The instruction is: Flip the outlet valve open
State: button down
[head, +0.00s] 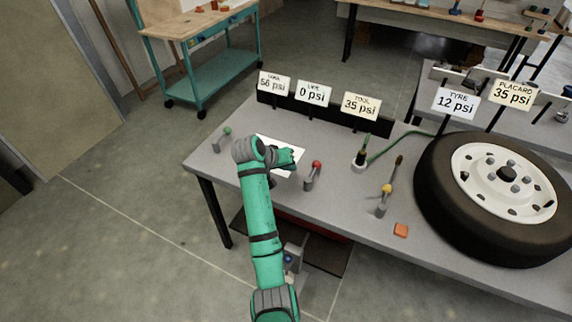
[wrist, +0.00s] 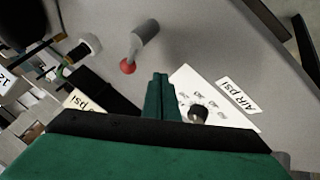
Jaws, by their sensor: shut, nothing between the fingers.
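Several small lever valves stand on the grey bench (head: 330,205); no label in view tells which is the outlet valve. A red-knobbed valve (head: 312,176) stands just right of my gripper (head: 293,157). A green-knobbed valve (head: 222,138) is at the left end and a yellow-knobbed valve (head: 384,200) is further right. In the wrist view my gripper (wrist: 160,80) is shut and empty above the edge of a white panel (wrist: 205,100) with a dark dial (wrist: 199,113). The red-knobbed valve (wrist: 142,42) is just beyond the fingertips, apart from them.
Signs at the back read tank 56 psi, line 0 psi (head: 312,93) and tool 35 psi (head: 362,105). A tyre (head: 440,190) fills the right side, with a green hose (head: 400,142) near it. An orange block (head: 401,230) lies at the front edge.

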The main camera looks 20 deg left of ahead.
aim_at(312, 175)
jog(key=x, duration=0.4)
jog(key=shift+w+d+f, duration=0.15)
jog(key=shift+w+d, duration=0.15)
jog(key=shift+w+d+r, duration=0.3)
jog(key=shift+w+d, duration=0.25)
jog(key=shift+d, duration=0.3)
jog(key=shift+w+d+r, duration=0.15)
jog(key=shift+w+d, duration=0.2)
jog(key=shift+d, duration=0.2)
